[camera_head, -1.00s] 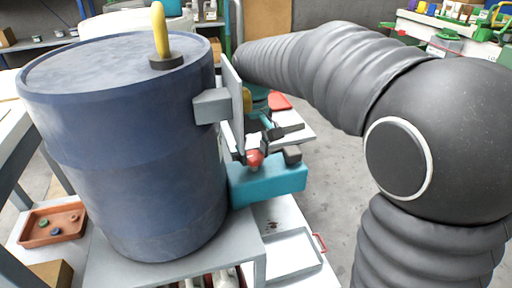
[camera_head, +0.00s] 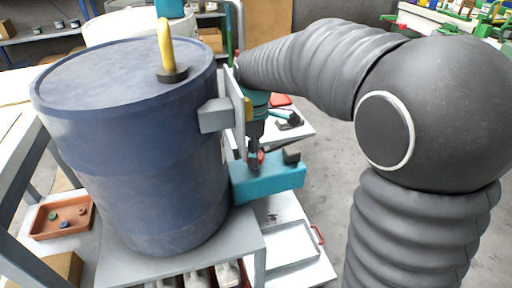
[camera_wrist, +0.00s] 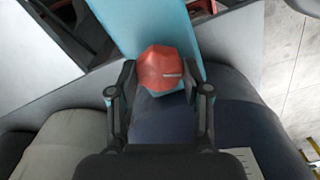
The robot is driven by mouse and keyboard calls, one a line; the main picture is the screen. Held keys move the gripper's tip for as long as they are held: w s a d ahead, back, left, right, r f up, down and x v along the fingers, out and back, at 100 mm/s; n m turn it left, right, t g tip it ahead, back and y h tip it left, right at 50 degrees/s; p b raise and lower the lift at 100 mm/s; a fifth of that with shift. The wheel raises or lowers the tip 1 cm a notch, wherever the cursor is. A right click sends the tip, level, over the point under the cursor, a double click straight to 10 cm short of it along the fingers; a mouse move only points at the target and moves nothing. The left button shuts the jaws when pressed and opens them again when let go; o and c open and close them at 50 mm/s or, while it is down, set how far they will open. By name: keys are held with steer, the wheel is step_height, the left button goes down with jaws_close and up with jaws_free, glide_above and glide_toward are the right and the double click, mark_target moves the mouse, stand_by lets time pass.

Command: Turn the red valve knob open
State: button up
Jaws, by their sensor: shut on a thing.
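The red valve knob (camera_wrist: 163,70) is faceted and sits between my gripper's two fingers in the wrist view, in front of a teal block. In the head view the red knob (camera_head: 259,157) shows only as a small patch by the teal block (camera_head: 268,181), partly hidden by my gripper. My gripper (camera_wrist: 160,92) is shut on the knob, with one black finger on each side. In the head view my gripper (camera_head: 255,150) comes down from above beside the blue drum.
A large blue drum (camera_head: 130,150) with a yellow handle (camera_head: 166,45) stands just left of the knob, with a grey bracket (camera_head: 214,115) on its side. A white tray (camera_head: 287,245) lies below the teal block. An orange tray (camera_head: 62,217) lies at the lower left.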

steer(key=shift+w+d+n+p, duration=0.1)
steer(key=shift+n+p, duration=0.2)
steer(key=shift+n, duration=0.8)
steer(key=shift+w+d+n+p, duration=0.1)
steer(key=shift+n+p, duration=0.15)
steer(key=shift+n, duration=0.85)
steer(key=shift+r, duration=0.1)
steer(key=o, duration=1.2)
steer(key=shift+c, duration=0.2)
steer(key=shift+a, duration=0.1)
steer(key=shift+s, duration=0.1)
step_height(320, 180, up, 12)
